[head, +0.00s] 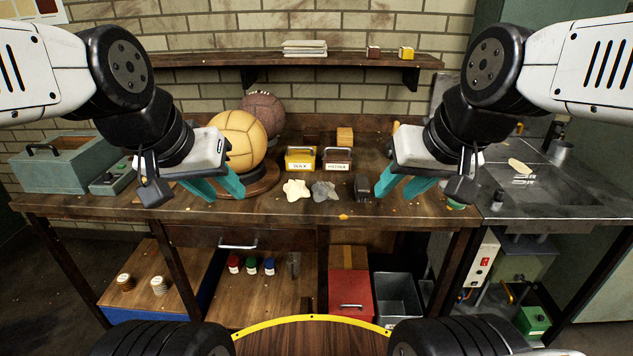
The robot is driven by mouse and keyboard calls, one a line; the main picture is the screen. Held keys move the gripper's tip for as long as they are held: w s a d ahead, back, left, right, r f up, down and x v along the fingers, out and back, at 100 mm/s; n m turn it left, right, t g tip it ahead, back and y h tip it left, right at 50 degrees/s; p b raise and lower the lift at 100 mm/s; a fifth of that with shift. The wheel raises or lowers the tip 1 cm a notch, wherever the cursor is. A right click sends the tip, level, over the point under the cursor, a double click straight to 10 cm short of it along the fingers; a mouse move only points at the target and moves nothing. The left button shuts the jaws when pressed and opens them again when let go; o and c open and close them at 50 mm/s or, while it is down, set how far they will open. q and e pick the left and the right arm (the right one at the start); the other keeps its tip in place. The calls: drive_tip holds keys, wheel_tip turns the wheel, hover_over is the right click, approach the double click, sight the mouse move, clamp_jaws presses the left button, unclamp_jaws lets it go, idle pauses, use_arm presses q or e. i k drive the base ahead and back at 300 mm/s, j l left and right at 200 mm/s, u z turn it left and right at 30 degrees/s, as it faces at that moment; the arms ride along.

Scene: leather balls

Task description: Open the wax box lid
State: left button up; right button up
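The wax box (300,164) is a small yellow box with a white WAX label, standing on the workbench in the middle of the head view. A dark frame or handle shows at its top; I cannot make out whether the lid is shut. My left gripper (219,190) has teal fingers spread apart, empty, to the left of the box and apart from it. My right gripper (404,187) also has its teal fingers spread and empty, to the right of the box.
A tan ball (238,141) sits on a round wooden stand (262,183) left of the box, with a brown ball (264,113) behind. A cream cloth (296,190), a grey cloth (324,191) and a dark block (362,187) lie in front. A shelf (290,59) hangs above.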

sight(294, 152)
drive_tip(key=i+j+z, duration=0.1)
drive_tip(key=i+j, duration=0.65)
